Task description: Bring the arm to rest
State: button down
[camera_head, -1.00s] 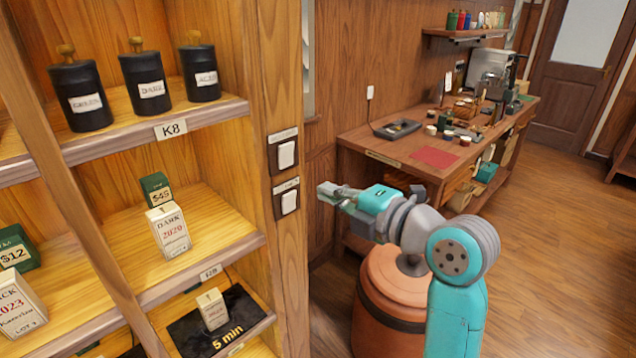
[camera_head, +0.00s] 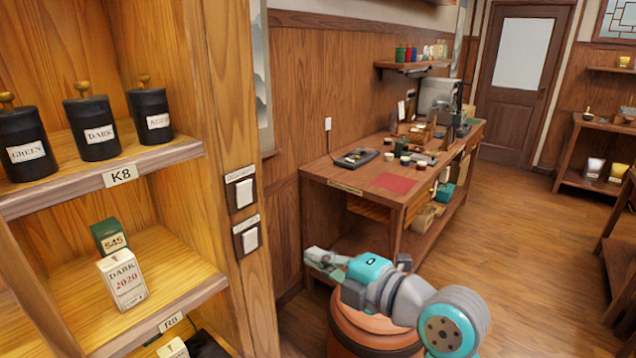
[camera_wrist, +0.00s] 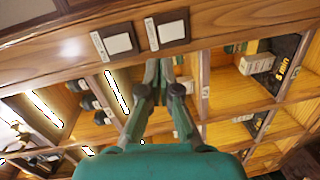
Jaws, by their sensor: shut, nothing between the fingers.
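My gripper (camera_head: 318,261) is at the end of my teal and grey arm, low in the middle of the head view. It is empty and apart from the shelf and the counter. In the wrist view my gripper (camera_wrist: 166,65) points at the side post of the shelf, which carries two white switches. Its fingers come together near the tips and hold nothing. A round brown wooden container (camera_head: 372,335) shows below my arm, partly hidden by it.
Left, a wooden shelf (camera_head: 152,150) holds black canisters (camera_head: 98,128) and a DARK 2020 box (camera_head: 124,281). Wall switches (camera_head: 244,193) are on its post. A counter (camera_head: 335,180) with tools and a red mat (camera_head: 394,183) stands behind. The floor (camera_head: 530,240) at right is clear.

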jog(key=s+d+f+m+t+h, duration=0.1)
jog(key=s+d+f+m+h, duration=0.35)
jog(key=f, duration=0.45)
jog(key=s+d+f+m+t+h, duration=0.1)
jog(key=s+d+f+m+t, duration=0.1)
jog(key=s+d+f+m, duration=0.45)
jog(key=s+d+f+m+t+h, duration=0.1)
jog(key=s+f+m+h, duration=0.2)
jog(key=f+m, duration=0.55)
jog(key=s+d+f+m+h, duration=0.2)
jog(key=s+d+f, duration=0.15)
jog(key=s, duration=0.45)
jog(key=s+d+f+m+h, duration=0.1)
jog(key=s+d+f, duration=0.1)
jog(key=s+f, duration=0.35)
jog(key=s+r+m, duration=0.2)
jog(key=s, duration=0.6)
jog(key=s+d+r+m+h, duration=0.1)
jog(key=s+r, duration=0.2)
jog(key=s, duration=0.5)
jog(key=shift+d+m, duration=0.15)
jog(key=shift+m, duration=0.2)
